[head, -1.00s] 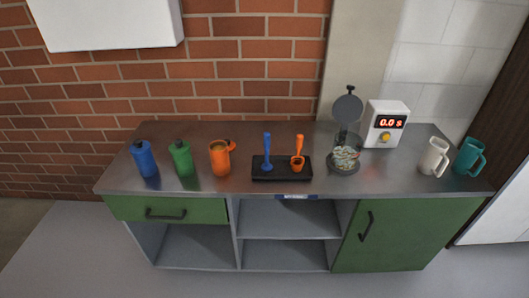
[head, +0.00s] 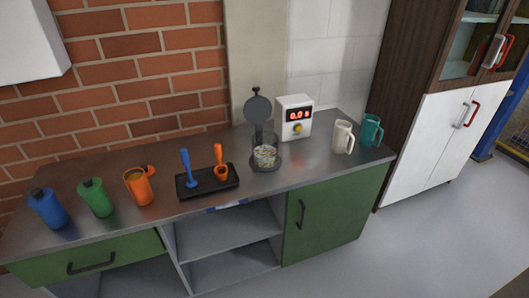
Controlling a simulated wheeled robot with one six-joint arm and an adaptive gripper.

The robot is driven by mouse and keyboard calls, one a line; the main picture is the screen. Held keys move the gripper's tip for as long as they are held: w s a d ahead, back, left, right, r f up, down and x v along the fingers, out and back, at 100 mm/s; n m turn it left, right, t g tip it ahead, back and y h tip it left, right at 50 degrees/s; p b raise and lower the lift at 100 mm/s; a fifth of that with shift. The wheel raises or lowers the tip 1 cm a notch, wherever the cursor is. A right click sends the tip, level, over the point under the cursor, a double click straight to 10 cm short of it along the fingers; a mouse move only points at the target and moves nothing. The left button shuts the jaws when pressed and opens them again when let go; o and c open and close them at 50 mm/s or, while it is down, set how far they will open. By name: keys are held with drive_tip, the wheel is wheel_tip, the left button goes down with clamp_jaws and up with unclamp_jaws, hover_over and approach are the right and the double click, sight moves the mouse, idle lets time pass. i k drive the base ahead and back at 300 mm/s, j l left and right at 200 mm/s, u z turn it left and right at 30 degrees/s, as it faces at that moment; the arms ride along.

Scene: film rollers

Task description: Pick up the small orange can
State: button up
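An orange can (head: 138,188) stands upright on the metal counter, left of the middle. Its top looks open, and a small orange part juts out at its upper right; I cannot tell if this is a handle or a lid. A green can (head: 96,198) and a blue can (head: 48,208), both with dark tops, stand to its left. An orange scoop-like tool (head: 220,165) and a blue one (head: 188,170) stand in a black holder (head: 208,184) to its right. My gripper is not in view.
A tall cabinet (head: 432,135) stands at the right. The grey floor (head: 420,240) in front is clear.

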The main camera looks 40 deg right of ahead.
sight(140, 190)
drive_tip(key=i+j, duration=0.55)
drive_tip(key=i, duration=0.25)
